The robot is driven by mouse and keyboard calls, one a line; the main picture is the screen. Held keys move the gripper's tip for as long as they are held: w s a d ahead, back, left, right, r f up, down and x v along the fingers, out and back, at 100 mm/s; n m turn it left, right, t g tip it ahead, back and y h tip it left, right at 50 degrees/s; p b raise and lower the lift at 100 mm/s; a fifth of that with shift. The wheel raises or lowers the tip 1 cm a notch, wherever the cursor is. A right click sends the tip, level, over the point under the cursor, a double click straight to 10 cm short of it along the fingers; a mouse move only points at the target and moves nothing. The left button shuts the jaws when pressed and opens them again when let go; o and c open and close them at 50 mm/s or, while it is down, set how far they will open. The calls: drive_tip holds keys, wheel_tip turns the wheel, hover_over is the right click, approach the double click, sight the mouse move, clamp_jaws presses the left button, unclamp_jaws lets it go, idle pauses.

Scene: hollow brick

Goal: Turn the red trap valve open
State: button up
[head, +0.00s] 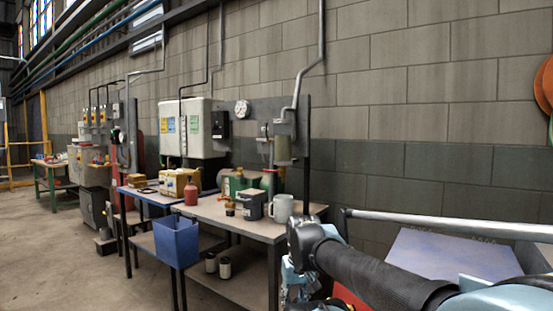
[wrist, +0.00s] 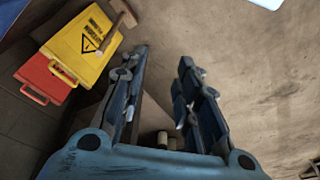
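I cannot make out a red trap valve for certain in either view. My gripper (wrist: 162,56) is open in the wrist view, its two dark blue fingers well apart with nothing between the tips. It points at bare brownish floor. In the head view my arm reaches in from the lower right, and the gripper end is mostly hidden at the bottom, near the right end of the workbench. An orange-red round thing (head: 545,85) is cut off by the right edge of the head view; I cannot tell what it is.
A grey workbench (head: 235,222) holds a mug (head: 283,208), tins and a red bottle (head: 191,194); a blue bin (head: 176,242) hangs at its front. A metal rail (head: 450,224) runs at right. The wrist view shows yellow (wrist: 82,45) and red (wrist: 42,78) cases and a hammer (wrist: 122,18).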

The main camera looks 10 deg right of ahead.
drive_tip(key=w+a+r+t+y, duration=0.25)
drive_tip(key=w+r, duration=0.25)
drive_tip(key=w, duration=0.3)
drive_tip(key=w+a+r+m+t+y, duration=0.1)
drive_tip(key=w+a+r+y, duration=0.15)
drive_tip(key=w+r, duration=0.45)
drive_tip(key=w+a+r+t+y, duration=0.2)
drive_tip(key=w+r+y, duration=0.15)
drive_tip(key=w, duration=0.65)
drive_tip(key=w+d+r+m+t+y, duration=0.1)
drive_tip(key=w+d+r+m+t, duration=0.1)
drive_tip(key=w+d+r+t, duration=0.5)
drive_tip(key=w+d+r+m+t+y, duration=0.1)
drive_tip(key=w+d+r+m+t, duration=0.15)
drive_tip(key=w+d, duration=0.8)
drive_tip(key=x, duration=1.8)
drive_tip(key=shift+r, duration=0.1)
